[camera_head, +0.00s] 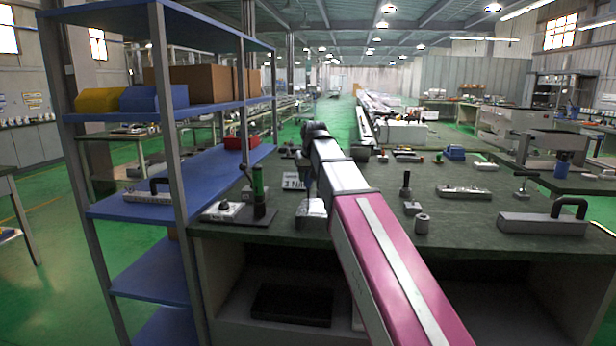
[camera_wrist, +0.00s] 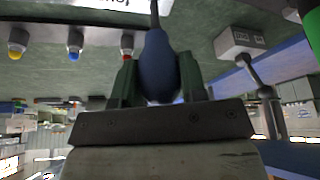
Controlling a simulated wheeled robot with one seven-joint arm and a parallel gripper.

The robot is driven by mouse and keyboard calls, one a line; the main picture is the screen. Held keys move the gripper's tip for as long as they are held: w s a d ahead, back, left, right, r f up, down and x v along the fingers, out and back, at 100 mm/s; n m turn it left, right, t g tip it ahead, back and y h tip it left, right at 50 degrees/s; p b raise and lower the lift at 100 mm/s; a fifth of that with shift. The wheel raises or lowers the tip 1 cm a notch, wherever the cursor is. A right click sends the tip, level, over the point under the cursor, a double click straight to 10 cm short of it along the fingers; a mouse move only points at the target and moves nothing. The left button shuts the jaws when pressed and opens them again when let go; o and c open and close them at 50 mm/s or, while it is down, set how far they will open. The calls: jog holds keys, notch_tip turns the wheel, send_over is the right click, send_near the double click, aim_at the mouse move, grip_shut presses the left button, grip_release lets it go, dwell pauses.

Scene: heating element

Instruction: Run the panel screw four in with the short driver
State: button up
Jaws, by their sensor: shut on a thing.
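My gripper (camera_wrist: 160,80) is shut on a driver with a dark blue handle (camera_wrist: 158,62), held between its two green fingers. The driver's thin dark shaft (camera_wrist: 155,12) runs out at the top edge of the wrist view, so its tip is hidden there. In the head view my gripper hangs above the bench, left of the middle, largely hidden by my arm. A silver metal block (camera_head: 311,208) stands just below it. I cannot make out the panel screw four in either view.
A white lettered plate (camera_head: 294,181) lies beside the block. A metal block with a black handle (camera_head: 542,222) sits at the right. A blue-shelved rack (camera_head: 160,205) borders the bench's left side.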

jog(key=m+h, duration=0.1)
jog(key=m, duration=0.2)
jog(key=shift+m+h, duration=0.3)
jog(key=shift+m, duration=0.2)
jog(key=m+h, duration=0.1)
jog(key=m, duration=0.2)
jog(key=shift+m, duration=0.4)
jog(key=shift+d+f+m+g+h, duration=0.1)
jog(key=shift+m+g+h, duration=0.25)
jog(key=shift+m, duration=0.7)
jog(key=shift+m+g+h, duration=0.25)
jog(key=shift+m+h, duration=0.2)
jog(key=shift+m, duration=0.6)
